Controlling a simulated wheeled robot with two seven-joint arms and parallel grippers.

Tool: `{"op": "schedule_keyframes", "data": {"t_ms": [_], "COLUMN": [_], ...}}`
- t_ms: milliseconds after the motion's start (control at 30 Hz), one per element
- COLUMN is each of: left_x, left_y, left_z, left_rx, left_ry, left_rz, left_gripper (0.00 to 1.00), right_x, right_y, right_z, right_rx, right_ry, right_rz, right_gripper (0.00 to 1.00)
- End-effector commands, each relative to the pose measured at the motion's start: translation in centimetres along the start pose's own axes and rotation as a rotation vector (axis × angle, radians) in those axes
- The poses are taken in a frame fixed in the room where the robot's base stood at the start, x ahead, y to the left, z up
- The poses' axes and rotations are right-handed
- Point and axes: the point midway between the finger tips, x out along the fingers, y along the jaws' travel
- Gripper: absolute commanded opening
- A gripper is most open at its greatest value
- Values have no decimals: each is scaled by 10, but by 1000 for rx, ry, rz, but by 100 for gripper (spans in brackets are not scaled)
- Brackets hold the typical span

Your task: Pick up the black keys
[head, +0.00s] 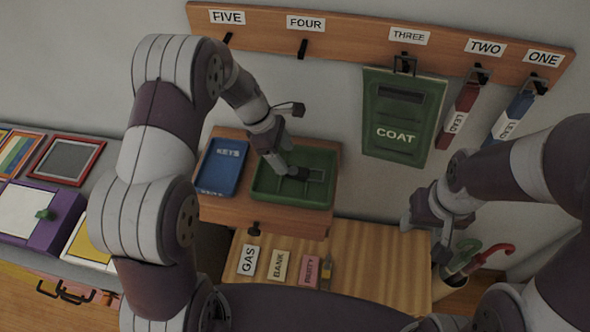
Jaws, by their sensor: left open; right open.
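My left gripper (295,172) reaches down into the green tray (262,190) on the small wooden wall shelf. Its dark fingertips are over the tray floor and are small in view. I cannot make out the black keys for certain; dark shapes at the fingertips blend with the gripper, which may hide them. A blue tray (221,167) labelled KEYS sits on the same shelf, to the left of the green tray. My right gripper (424,236) is open and empty, above the wooden bench and away from the trays.
A hook rail (345,34) runs along the wall, with a green COAT board (403,135) and red and blue leads hanging. GAS, BANK and PARTY cards (280,266) lie on the bench (375,262). An umbrella stand (449,282) is at right. Cases and frames lie at left.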

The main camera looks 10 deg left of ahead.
Motion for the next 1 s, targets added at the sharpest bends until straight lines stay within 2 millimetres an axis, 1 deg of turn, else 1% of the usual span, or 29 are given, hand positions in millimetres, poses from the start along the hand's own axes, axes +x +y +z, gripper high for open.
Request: {"op": "schedule_keyframes", "data": {"t_ms": [100, 200, 300, 467, 500, 567, 600, 633, 667, 1000], "left_x": [20, 38, 46, 47, 47, 47, 47, 47, 47, 44], "left_y": [-5, -4, -4, -4, -4, -4, -4, -4, -4, -3], "left_z": [-2, -3, -4, -4, -4, -4, -4, -4, -4, -3], "left_rx": [0, 1, 2, 2, 2, 2, 2, 2, 2, 3], "left_ry": [1, 1, 1, 1, 1, 1, 1, 1, 1, 1], "left_rz": [-6, -3, -1, 0, 0, 0, 0, 0, 0, 1], "left_gripper": [66, 66, 66, 66, 63, 43, 30, 20, 16, 16], "right_x": [-9, -9, -10, -9, -9, -9, -9, -9, -9, -9], "right_y": [0, 0, 0, 0, 0, 0, 0, 0, 0, 0], "right_z": [-1, -1, -1, -1, -1, -1, -1, -1, -1, -1], "right_rx": [0, 0, 0, 0, 0, 0, 0, 0, 0, 0], "right_ry": [0, 0, 0, 0, 0, 0, 0, 0, 0, 0], "right_rz": [0, 0, 0, 0, 0, 0, 0, 0, 0, 0], "right_gripper": [61, 61, 61, 61, 61, 61, 61, 61, 61, 61]}}
